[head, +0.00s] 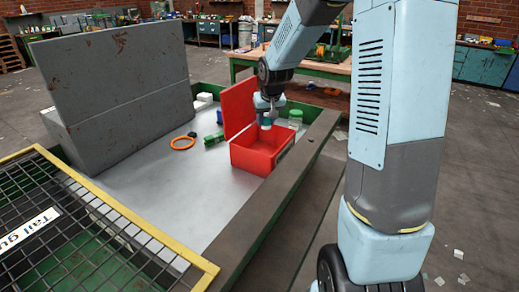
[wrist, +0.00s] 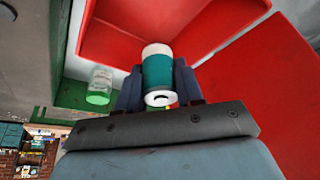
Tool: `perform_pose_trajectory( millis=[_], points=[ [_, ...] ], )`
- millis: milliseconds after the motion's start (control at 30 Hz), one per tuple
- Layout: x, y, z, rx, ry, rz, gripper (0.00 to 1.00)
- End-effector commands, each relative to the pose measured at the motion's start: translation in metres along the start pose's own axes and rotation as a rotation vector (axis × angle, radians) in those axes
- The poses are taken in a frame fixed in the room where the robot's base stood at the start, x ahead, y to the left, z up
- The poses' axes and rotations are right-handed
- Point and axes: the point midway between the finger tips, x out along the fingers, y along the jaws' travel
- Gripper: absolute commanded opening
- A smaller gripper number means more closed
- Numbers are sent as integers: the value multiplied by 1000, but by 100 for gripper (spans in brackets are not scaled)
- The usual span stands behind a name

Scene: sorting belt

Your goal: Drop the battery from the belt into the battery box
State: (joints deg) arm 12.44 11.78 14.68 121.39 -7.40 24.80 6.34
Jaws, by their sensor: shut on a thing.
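The battery (wrist: 158,74) is a teal cylinder with white ends. In the wrist view it sits between the two dark fingers of my gripper (wrist: 160,88), which is shut on it. In the head view my gripper (head: 266,118) is over the open red battery box (head: 253,158), and the battery (head: 266,123) shows as a small teal and white piece at its tip. The red lid (head: 238,106) stands raised behind the box. The box's red inside (wrist: 150,28) shows beyond the battery in the wrist view. The battery appears above the box floor; its exact height is unclear.
A clear jar with a green lid (head: 295,119) stands right of the box. An orange ring (head: 183,143) and a green item (head: 213,138) lie on the grey belt (head: 170,185). A dark rail (head: 275,205) runs along the right. A grey housing (head: 115,85) stands at left.

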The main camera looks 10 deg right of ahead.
Motion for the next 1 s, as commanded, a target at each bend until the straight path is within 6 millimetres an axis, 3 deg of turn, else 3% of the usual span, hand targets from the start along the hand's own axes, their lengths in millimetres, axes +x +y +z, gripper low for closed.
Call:
perform_pose_trajectory(
  millis=[400, 867, 900, 1000],
  points=[
    [39, 13, 16, 19, -2, 7, 0],
    [47, 13, 20, 20, -1, 8, 0],
    [47, 13, 20, 20, -1, 8, 37],
    [47, 13, 20, 20, -1, 8, 47]
  ],
)
